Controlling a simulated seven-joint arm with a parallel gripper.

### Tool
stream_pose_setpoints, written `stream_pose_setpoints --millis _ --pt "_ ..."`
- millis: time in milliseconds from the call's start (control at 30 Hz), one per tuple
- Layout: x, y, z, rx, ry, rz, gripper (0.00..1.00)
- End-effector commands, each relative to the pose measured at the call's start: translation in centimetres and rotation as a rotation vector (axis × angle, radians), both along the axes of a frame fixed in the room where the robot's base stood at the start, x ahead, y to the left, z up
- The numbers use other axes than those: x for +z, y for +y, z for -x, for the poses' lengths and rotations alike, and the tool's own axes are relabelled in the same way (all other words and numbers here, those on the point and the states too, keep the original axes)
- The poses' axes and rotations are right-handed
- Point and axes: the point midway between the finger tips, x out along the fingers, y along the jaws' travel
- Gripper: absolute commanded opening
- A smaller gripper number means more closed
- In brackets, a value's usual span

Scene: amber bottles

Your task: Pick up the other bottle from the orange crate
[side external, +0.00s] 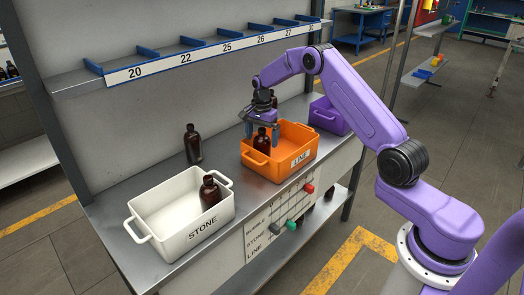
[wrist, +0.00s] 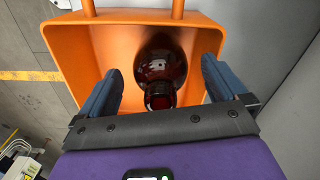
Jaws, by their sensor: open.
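The orange crate (side external: 296,134) stands on the grey bench and is labelled LINE. One dark amber bottle (side external: 262,142) stands in it, near its left end. In the wrist view the bottle (wrist: 160,68) lies between my two blue fingers, with a gap on each side. My gripper (side external: 261,130) is open and points down into the crate around the bottle's upper part. The crate's wall and handle show at the top of the wrist view (wrist: 72,50).
A white crate (side external: 185,232) labelled STONE holds one amber bottle (side external: 210,192). Another amber bottle (side external: 193,144) stands on the bench between the crates, towards the back wall. A purple crate (side external: 328,115) is behind the orange one. A shelf (side external: 200,55) with numbered blue dividers runs above.

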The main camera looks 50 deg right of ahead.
Motion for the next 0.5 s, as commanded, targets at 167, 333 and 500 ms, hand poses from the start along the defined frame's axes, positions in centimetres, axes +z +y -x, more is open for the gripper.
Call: stream_pose_setpoints --millis 167,333,500 --pt "-1.17 0.00 -0.02 0.000 -0.001 0.000 0.99" --pt "-1.19 0.00 -0.03 0.000 -0.001 0.000 0.99" --pt "-1.17 0.01 -0.03 0.000 -0.001 0.000 0.56"
